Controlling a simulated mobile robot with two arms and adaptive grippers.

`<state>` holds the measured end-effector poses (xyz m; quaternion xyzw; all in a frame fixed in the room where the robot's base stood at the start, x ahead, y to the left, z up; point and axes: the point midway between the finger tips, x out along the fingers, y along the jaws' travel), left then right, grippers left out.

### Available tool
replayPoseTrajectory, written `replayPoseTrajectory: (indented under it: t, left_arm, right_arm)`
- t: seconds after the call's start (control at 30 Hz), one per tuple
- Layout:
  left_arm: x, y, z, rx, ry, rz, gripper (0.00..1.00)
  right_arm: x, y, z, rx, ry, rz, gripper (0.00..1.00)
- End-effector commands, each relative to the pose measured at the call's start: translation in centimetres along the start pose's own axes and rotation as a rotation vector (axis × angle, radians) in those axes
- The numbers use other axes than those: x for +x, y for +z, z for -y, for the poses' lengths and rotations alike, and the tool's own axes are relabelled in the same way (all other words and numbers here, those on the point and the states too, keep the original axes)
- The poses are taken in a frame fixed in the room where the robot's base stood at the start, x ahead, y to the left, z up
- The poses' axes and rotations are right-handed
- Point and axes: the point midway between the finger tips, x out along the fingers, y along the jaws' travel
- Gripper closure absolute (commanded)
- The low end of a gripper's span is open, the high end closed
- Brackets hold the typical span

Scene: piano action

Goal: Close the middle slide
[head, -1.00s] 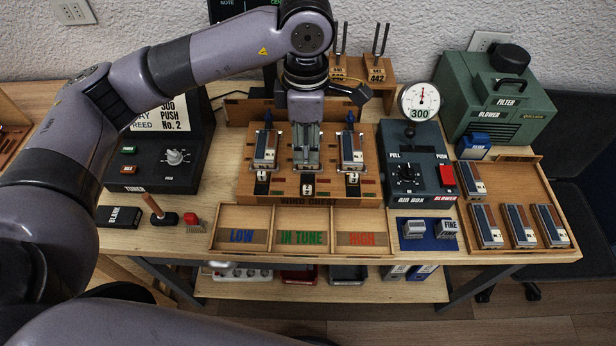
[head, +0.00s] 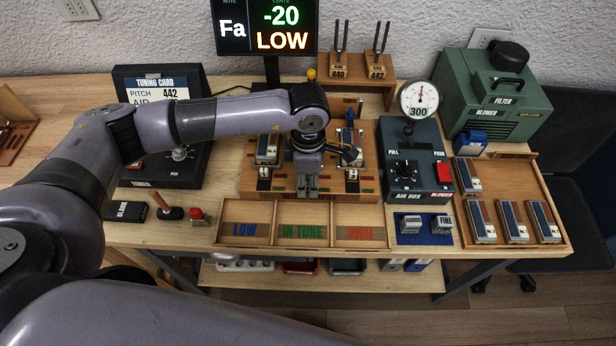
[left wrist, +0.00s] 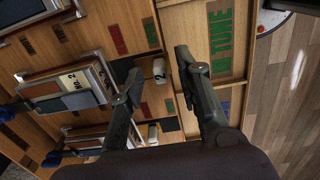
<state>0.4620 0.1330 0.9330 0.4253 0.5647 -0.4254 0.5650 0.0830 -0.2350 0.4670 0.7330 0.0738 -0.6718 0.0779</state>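The wooden wind chest (head: 368,165) stands mid-table. A left reed block (head: 267,150) and a right one (head: 347,150) show on it. My left gripper (head: 306,194) points down at the chest's middle front and hides the middle slide in the head view. In the left wrist view its fingers (left wrist: 162,72) are apart. A small white slide end, seemingly the middle slide (left wrist: 159,68), shows between the fingertips; I cannot tell whether they touch it. The No. 2 reed block (left wrist: 72,88) lies to its left. My right gripper is not in view.
In front lies a divided tray marked LOW, IN TUNE and HIGH (head: 274,233). The air box (head: 412,185) stands right of the chest, beside a reed tray (head: 510,190). A display (head: 265,27) behind reads Fa, -20, LOW. Tuning forks (head: 360,65) stand at the back.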

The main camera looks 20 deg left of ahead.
Motion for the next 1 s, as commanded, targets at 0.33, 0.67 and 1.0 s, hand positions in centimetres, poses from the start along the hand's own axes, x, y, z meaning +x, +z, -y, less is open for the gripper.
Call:
replayPoseTrajectory:
  t: [0.33,0.67,1.0]
  left_arm:
    - [-0.04,0.01,0.0,0.0,0.0,0.0,0.86]
    - [-0.06,0.01,0.0,0.0,0.0,0.0,1.0]
    - [-0.08,0.0,-0.01,0.0,0.0,0.0,1.0]
  right_arm:
    - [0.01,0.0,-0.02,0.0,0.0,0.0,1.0]
    - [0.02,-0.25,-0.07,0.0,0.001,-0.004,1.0]
    - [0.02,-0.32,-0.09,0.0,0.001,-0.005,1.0]
